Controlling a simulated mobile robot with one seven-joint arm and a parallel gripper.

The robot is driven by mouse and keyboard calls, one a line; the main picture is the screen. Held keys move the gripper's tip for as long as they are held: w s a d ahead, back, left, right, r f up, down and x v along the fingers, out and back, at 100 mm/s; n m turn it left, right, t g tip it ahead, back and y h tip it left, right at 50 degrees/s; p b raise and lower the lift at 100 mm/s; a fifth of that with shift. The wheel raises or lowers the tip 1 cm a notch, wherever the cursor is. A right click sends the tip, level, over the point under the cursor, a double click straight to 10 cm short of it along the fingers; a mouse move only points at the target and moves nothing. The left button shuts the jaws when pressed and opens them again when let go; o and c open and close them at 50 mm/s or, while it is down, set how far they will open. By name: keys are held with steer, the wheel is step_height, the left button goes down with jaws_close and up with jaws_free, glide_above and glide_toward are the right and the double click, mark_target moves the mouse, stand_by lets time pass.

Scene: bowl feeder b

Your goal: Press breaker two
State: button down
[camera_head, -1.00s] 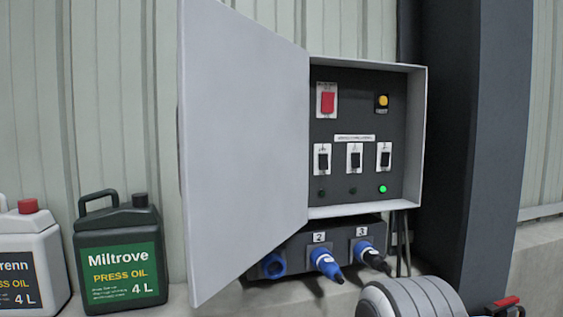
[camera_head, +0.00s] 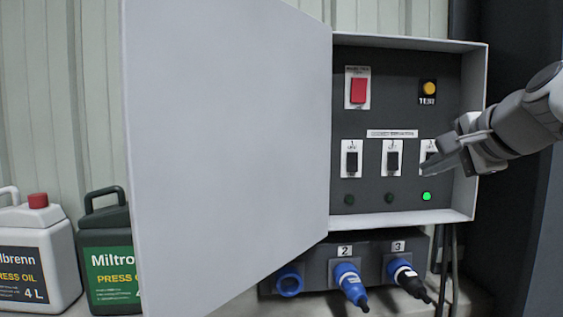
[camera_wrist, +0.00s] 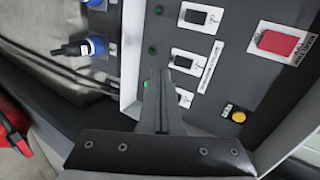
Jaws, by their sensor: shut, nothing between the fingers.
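Three black breaker switches on white plates sit in a row inside the open grey cabinet. The middle one, breaker two (camera_head: 393,158), also shows in the wrist view (camera_wrist: 187,61), clear of the fingers. My gripper (camera_head: 430,169) is shut and empty, in front of the right-hand breaker and partly covering it. In the wrist view the fingers (camera_wrist: 157,76) point toward the row, beside the right-hand breaker (camera_wrist: 184,97). Contact cannot be told. The lamp (camera_head: 427,196) under the right-hand breaker is lit green; the lamp (camera_head: 390,198) under the middle one is dark.
The cabinet door (camera_head: 225,140) stands open at the left. A red switch (camera_head: 358,90) and a yellow button (camera_head: 429,88) sit above the breakers. Below are sockets with blue plugs (camera_head: 348,280). Oil cans (camera_head: 35,255) stand at far left.

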steer(key=shift+w+d+r+m, duration=0.3)
steer(key=shift+w+d+r, duration=0.05)
steer(key=shift+d+r, duration=0.25)
steer(key=shift+w+d+r+m, duration=0.3)
steer(key=shift+d+r, duration=0.15)
steer(key=shift+d, duration=0.15)
steer(key=p, duration=0.2)
glide_toward(394, 169)
steer(key=f+x, duration=0.1)
steer(key=x, duration=0.4)
steer(key=shift+w+r, duration=0.15)
steer(key=shift+w, duration=0.5)
